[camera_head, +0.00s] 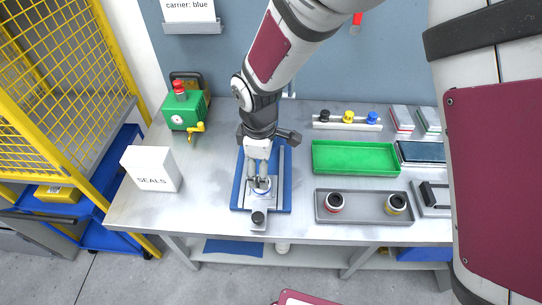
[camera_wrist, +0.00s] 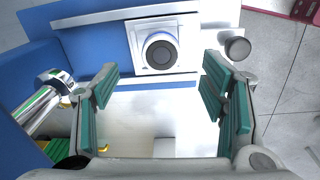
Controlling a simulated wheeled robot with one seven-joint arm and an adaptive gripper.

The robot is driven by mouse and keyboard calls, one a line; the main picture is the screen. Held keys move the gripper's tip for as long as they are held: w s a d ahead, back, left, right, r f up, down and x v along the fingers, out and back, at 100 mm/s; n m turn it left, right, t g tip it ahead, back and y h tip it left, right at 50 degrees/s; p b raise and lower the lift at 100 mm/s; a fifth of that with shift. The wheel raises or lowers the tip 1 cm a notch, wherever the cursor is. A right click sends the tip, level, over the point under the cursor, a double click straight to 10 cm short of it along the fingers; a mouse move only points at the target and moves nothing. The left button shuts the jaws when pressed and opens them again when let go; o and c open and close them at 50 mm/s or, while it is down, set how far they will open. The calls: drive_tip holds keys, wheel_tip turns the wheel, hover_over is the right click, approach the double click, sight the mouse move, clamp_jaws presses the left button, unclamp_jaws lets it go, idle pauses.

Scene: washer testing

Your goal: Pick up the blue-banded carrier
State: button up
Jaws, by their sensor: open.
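My gripper (camera_head: 258,180) points down over the metal fixture (camera_head: 247,205) on the blue base plate (camera_head: 286,190). Its two fingers are apart with nothing seen between their pads. A small round part with a bluish band, apparently the blue-banded carrier (camera_head: 263,190), sits in the fixture right at the fingertips, partly hidden by them. In the wrist view, a round dark-topped part with a pale rim (camera_wrist: 160,50) sits on a white square seat, beyond the gap between the fingertips (camera_wrist: 160,75).
A grey tray (camera_head: 365,219) holds a red-banded (camera_head: 334,203) and a yellow-banded carrier (camera_head: 396,204). Behind it is an empty green tray (camera_head: 355,157). A dark knob (camera_head: 258,217) stands at the fixture's front. The SEALS box (camera_head: 152,169) and green box (camera_head: 185,112) stand left.

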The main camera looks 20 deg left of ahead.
drive_tip(key=shift+a+f+p, duration=0.2)
drive_tip(key=shift+f+p, duration=0.5)
drive_tip(key=shift+f, duration=2.6)
drive_tip(key=c, duration=1.4)
